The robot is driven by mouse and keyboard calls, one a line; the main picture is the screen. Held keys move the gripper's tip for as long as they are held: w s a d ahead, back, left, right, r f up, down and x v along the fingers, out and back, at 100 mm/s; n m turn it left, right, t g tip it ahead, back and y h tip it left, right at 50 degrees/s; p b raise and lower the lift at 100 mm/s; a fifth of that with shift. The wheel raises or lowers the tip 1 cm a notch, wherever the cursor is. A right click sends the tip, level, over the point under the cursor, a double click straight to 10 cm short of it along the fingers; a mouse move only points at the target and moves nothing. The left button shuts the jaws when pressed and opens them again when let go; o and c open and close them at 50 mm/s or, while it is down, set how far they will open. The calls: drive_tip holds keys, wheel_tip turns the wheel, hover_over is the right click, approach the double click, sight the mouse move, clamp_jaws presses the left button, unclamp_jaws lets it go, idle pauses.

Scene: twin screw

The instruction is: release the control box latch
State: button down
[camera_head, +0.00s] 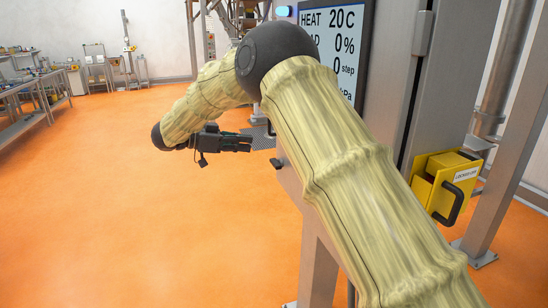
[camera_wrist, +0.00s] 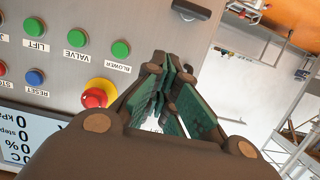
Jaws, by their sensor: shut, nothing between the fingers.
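The grey control box (camera_wrist: 68,72) fills the left of the wrist view, turned nearly upside down there, with labelled buttons on its face. A dark handle-like piece (camera_wrist: 191,10) sits at its edge near the top of the wrist view; it may be the latch. In the head view a small dark piece (camera_head: 277,162) shows at the box's lower left edge. My gripper (camera_head: 250,142) is shut and empty, level, pointing right toward the box. In the wrist view its fingertips (camera_wrist: 168,62) are together, beside the BLOWER button and apart from the dark piece. My arm hides much of the box.
A red emergency button (camera_wrist: 97,95) on a yellow base and the green BLOWER button (camera_wrist: 120,50) lie close to the fingers. A lit display (camera_head: 340,40) is on the box. A yellow lockout box (camera_head: 445,185) hangs at right. Orange floor at left is clear.

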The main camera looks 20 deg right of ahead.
drive_tip(key=shift+d, duration=0.1)
drive_tip(key=d+f+p, duration=0.6)
drive_tip(key=d, duration=0.3)
drive_tip(key=shift+w+d+f, duration=0.15)
drive_tip(key=shift+d+f, duration=0.05)
drive_tip(key=shift+d, duration=0.2)
drive_tip(key=shift+d+f+b, duration=0.1)
drive_tip(key=shift+f+b, duration=0.05)
drive_tip(key=shift+b, duration=0.2)
